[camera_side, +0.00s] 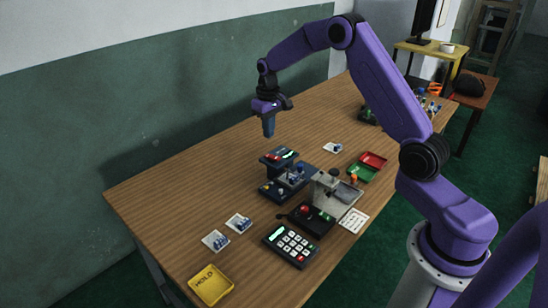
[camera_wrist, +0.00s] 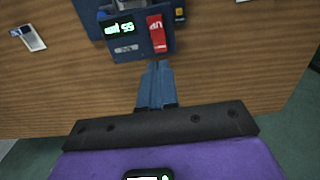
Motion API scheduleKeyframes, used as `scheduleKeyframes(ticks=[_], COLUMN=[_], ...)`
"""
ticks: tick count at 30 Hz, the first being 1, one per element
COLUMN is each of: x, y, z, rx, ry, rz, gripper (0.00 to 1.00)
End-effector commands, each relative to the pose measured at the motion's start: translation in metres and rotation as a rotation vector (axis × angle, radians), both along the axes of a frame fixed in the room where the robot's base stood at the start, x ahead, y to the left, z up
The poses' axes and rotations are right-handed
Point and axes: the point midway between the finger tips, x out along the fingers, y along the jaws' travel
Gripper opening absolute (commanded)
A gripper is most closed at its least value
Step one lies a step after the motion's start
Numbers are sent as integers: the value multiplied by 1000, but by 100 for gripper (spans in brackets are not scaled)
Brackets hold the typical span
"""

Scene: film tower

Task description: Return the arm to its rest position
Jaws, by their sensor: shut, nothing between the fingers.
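My purple arm arches over the wooden table (camera_side: 150,200). My gripper (camera_side: 268,132) points down in the air above the table, behind and above a dark blue device (camera_side: 280,157) with a green display and a red label. In the wrist view my gripper (camera_wrist: 157,68) shows its blue fingers pressed together with nothing between them. The dark blue device (camera_wrist: 140,45) lies just beyond the fingertips in that view, with its display and red label visible. The fingers look apart from the device in the side view.
Near the device stand a grey metal fixture (camera_side: 333,192), a red-button box (camera_side: 311,219), a keypad (camera_side: 291,244), a yellow tray (camera_side: 210,285), red (camera_side: 373,160) and green (camera_side: 362,173) trays, and white cards (camera_side: 216,240). A green wall (camera_side: 130,120) runs along the table's far side.

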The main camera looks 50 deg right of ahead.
Motion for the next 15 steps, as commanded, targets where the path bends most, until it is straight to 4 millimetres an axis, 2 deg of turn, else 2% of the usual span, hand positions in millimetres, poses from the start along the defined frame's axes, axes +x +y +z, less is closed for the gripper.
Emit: scheduleKeyframes(ticks=[9, 11, 15], x=[-2, -6, -28], y=[6, 15, 54], z=[3, 8, 26], rx=[0, 0, 0], ry=[-1, -3, -6], rz=[12, 33, 128], gripper=[0, 0, 0])
